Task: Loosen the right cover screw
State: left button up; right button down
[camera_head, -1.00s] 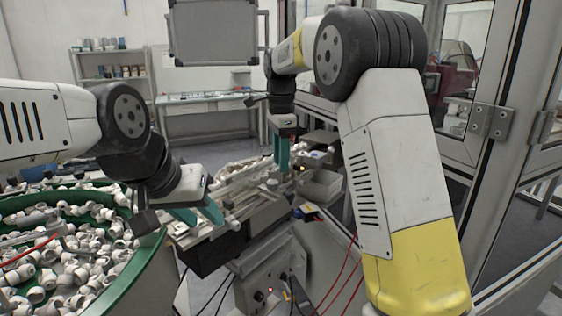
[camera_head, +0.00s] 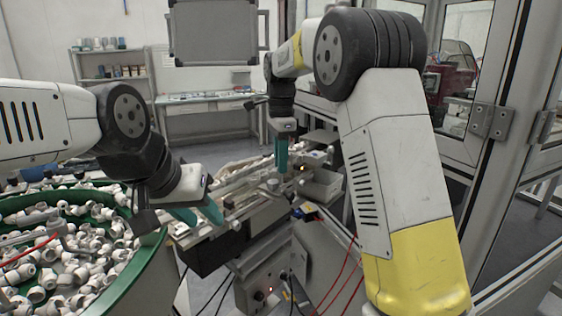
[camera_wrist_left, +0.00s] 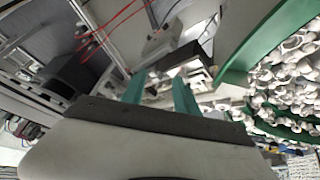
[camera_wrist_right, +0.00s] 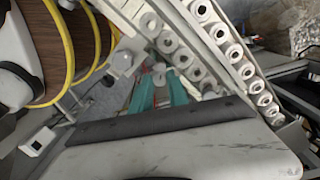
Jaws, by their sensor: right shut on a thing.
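My right gripper (camera_head: 281,168) points straight down over the far part of the feeder rail unit (camera_head: 225,236). In the right wrist view its teal fingers (camera_wrist_right: 158,86) are close together on a small pale knob, the cover screw (camera_wrist_right: 158,72), at their tips. The screw's threads and contact faces are hidden. A second pale knob (camera_wrist_right: 122,62) stands to the left of it. My left gripper (camera_head: 203,222) is near the front end of the rail unit.
A green-rimmed bowl (camera_head: 150,262) full of white fittings stands at the left. A tilted rack of white ring-shaped parts (camera_wrist_right: 215,40) runs beside the right gripper. Red cables (camera_head: 344,268) hang right of the rail unit. A glass-door frame (camera_head: 490,165) stands at the far right.

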jog(key=shift+d+n, duration=0.15)
jog(key=shift+n, duration=0.15)
jog(key=n, duration=0.5)
jog(key=shift+w, duration=0.1)
jog(key=n, duration=0.6)
jog(key=shift+n, duration=0.4)
jog(key=n, duration=0.6)
jog(key=shift+w+r, duration=0.1)
jog(key=n, duration=0.6)
jog(key=shift+a, duration=0.2)
jog(key=c, duration=1.3)
grip_release()
